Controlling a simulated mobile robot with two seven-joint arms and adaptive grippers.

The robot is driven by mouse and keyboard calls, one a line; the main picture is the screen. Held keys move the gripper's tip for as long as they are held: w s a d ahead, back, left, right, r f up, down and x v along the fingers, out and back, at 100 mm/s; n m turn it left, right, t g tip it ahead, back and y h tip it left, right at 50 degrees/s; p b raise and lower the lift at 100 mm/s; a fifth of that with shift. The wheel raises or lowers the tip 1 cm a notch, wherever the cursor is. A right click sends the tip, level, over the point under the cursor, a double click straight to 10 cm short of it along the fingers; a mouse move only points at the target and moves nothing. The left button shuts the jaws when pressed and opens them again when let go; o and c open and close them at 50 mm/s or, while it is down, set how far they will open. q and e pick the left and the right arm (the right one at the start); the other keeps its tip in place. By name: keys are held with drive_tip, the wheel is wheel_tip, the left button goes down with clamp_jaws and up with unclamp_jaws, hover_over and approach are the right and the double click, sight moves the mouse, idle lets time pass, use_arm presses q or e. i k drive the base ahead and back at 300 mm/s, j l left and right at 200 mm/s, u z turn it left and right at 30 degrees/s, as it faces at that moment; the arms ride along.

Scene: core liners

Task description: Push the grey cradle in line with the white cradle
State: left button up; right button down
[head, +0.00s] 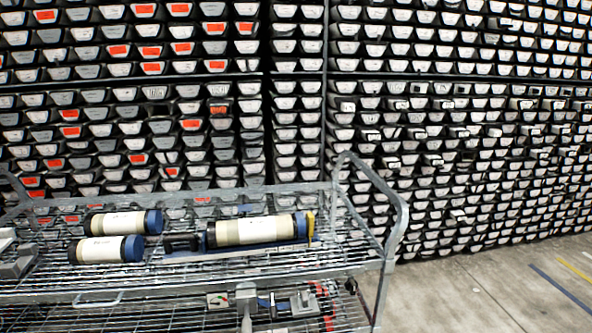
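At the left edge of the wire cart's top shelf, a pale, whitish block (7,234) sits behind a grey block (16,263). These may be the white and grey cradles, but both are cut off by the picture edge, so I cannot tell their full shape or how they line up. Neither of my grippers can be made out in the head view.
The wire cart (350,262) holds two short white tubes with blue caps (105,250), (122,223). A longer cream tube (250,231) lies on a blue holder (240,250). Devices (218,301) sit on the lower shelf. Racks stand behind; floor (450,295) at right is clear.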

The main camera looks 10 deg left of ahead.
sight(28, 253)
drive_tip(key=u, duration=1.95)
